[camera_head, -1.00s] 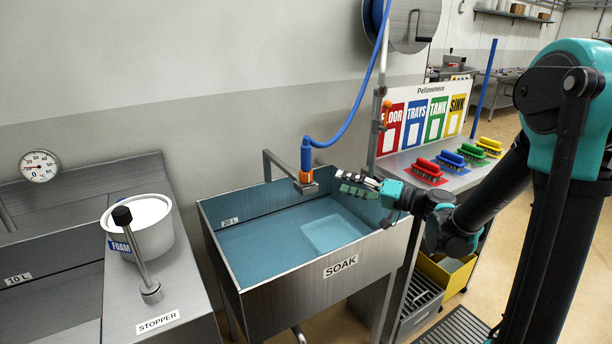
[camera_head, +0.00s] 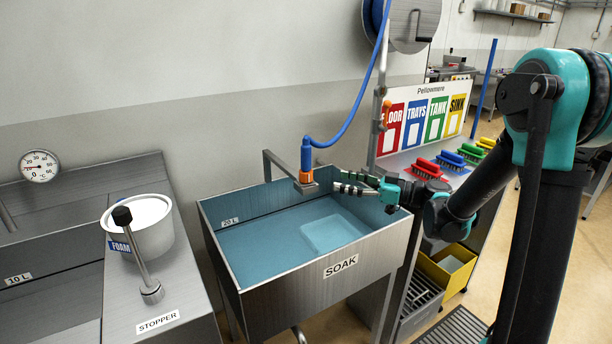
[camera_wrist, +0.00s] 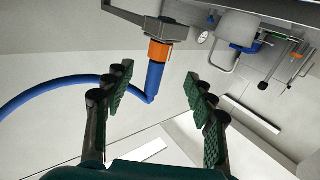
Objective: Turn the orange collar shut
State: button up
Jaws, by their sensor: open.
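The orange collar (camera_head: 306,177) sits at the lower end of a blue hose grip (camera_head: 306,154), held by a metal bracket above the back of the soak sink (camera_head: 300,282). In the wrist view the orange collar (camera_wrist: 158,51) shows beside the bracket, with the blue grip (camera_wrist: 154,80) pointing towards me. My gripper (camera_head: 342,183) is right of the collar in the head view, apart from it, over the sink's right part. In the wrist view my gripper (camera_wrist: 158,76) is open and empty, with the blue grip and collar showing beyond and between its fingertips.
The blue hose (camera_head: 355,105) loops up to a reel. A metal post with another orange part (camera_head: 386,108) stands behind my gripper. Colored brushes (camera_head: 425,167) lie on a shelf at right. A white pot (camera_head: 150,230) and stopper lever (camera_head: 138,258) stand left.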

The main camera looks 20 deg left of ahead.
aim_at(306, 175)
jog(key=a, duration=1.2)
jog(key=shift+w+a, duration=0.25)
jog(key=shift+w, duration=0.05)
